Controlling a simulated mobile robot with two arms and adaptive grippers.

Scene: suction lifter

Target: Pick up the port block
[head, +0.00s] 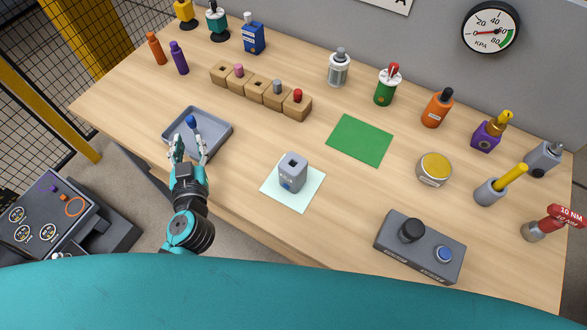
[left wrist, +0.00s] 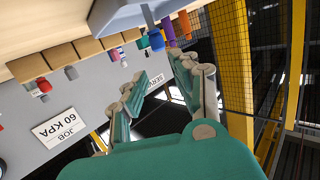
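The port block, as I take it, is a grey block (head: 293,170) with a square hole in its top and a blue mark on its front. It stands upright on a pale mat (head: 308,196) near the table's front edge. My left gripper (head: 186,145) is open and empty over the near side of the grey tray (head: 226,142), well left of the block. A small blue-headed piece (head: 190,121) is just beyond its fingertips, apart from them. The left wrist view shows the open fingers (left wrist: 158,68) and the blue head (left wrist: 157,40). My right gripper is out of view.
A wooden rack (head: 250,85) with several pegs stands behind the tray. A green mat (head: 360,140) lies bare right of the block. A dark control box (head: 420,245) is at the front right; several tools and bottles stand along the back and right.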

